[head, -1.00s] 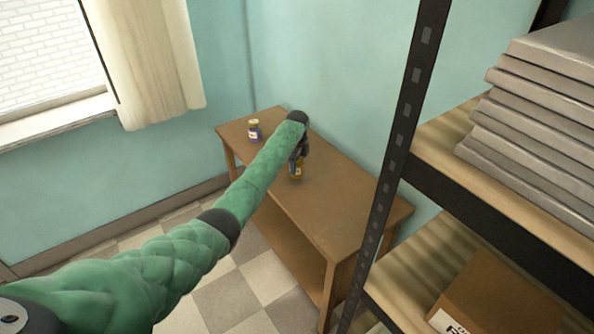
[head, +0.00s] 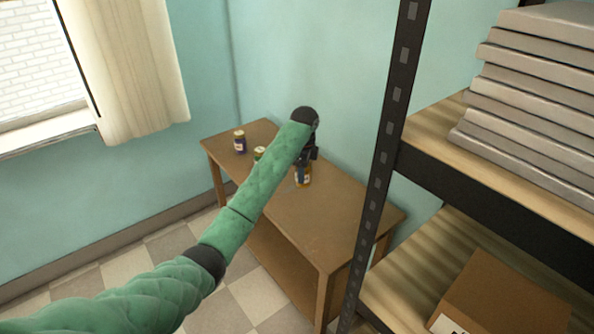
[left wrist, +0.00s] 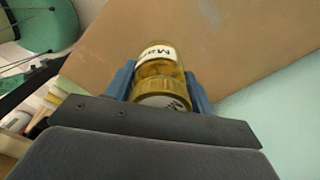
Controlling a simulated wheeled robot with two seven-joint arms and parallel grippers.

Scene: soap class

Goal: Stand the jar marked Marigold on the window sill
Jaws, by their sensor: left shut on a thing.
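My left gripper (head: 304,165) is shut on an amber jar (head: 303,180) with a gold lid over the wooden side table. My right gripper is not in view.
A purple jar (head: 240,143) and a green jar (head: 259,153), partly hidden by my left arm, stand on the table (head: 315,228). A curtain (head: 135,75) hangs at the window's right side. A shelf rack with a black post (head: 385,150) stands at the right.

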